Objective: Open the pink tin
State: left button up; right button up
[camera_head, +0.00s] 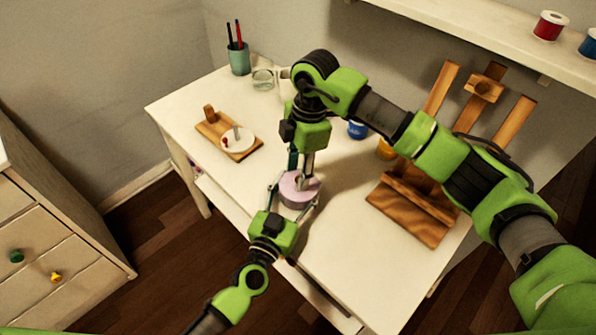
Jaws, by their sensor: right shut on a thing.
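The pink tin (291,200) stands upright near the front edge of the white desk. Its round, pale pink lid (287,187) is on top, partly hidden by my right gripper. My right gripper (302,180) points down from above and is shut on the lid near its middle. My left gripper (294,198) reaches in from the front, with its fingers spread on either side of the tin. I cannot tell whether both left fingers press on the tin's wall.
A wooden board with a white disc (238,139) lies left on the desk (190,98). A pencil cup (239,60) and glass jar (263,79) stand behind. A wooden easel (425,215), blue paint jar (357,130) and yellow jar (385,149) are to the right.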

jog(key=shift+r, duration=0.4)
jog(key=shift+c, duration=0.2)
jog(key=shift+r, duration=0.15)
grip_shut()
jog(key=shift+r, duration=0.15)
jog(key=shift+r, duration=2.05)
pick_arm(q)
jog(key=o, duration=1.7)
jog(key=shift+c, duration=0.2)
jog(key=shift+s, duration=0.15)
